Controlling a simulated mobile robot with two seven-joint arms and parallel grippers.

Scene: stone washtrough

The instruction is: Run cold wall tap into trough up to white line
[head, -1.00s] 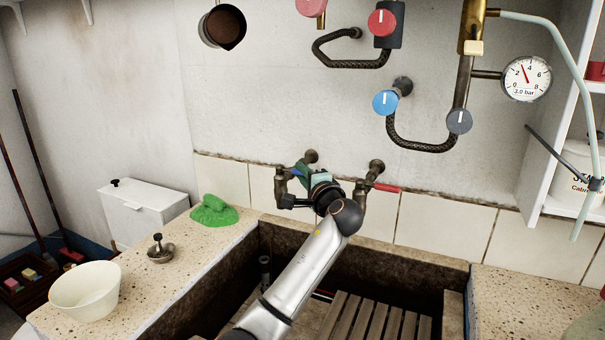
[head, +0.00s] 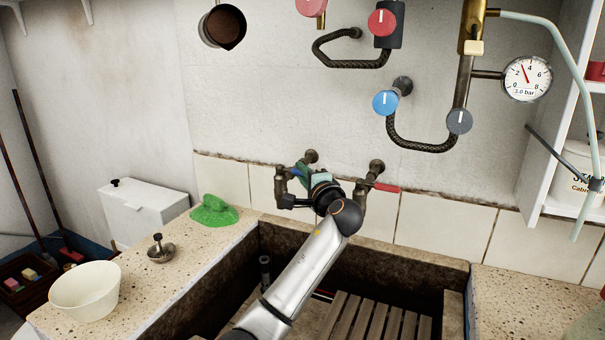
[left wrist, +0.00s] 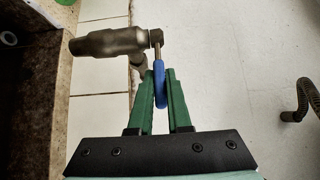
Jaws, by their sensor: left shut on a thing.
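The cold wall tap (head: 282,184), a dark metal tap with a blue lever, is on the tiled wall above the trough, partly hidden by my gripper. In the left wrist view its body (left wrist: 108,43) lies sideways and its blue lever (left wrist: 159,83) stands between my green fingers. My left gripper (head: 301,174) is shut on that lever. No stream of water shows at the tap; its outlet is hard to make out. The stone trough (head: 390,261) is below, its near part cut off and partly hidden by my arm. I cannot make out the white line. My right gripper is out of view.
A red-lever tap (head: 375,180) is close right of my gripper. A slatted wooden board (head: 375,318) and an upright pipe (head: 265,272) are in the trough. A bowl (head: 86,290), metal plug (head: 160,249) and green cloth (head: 213,212) lie on the left ledge. Valve knobs and a gauge (head: 527,79) are above.

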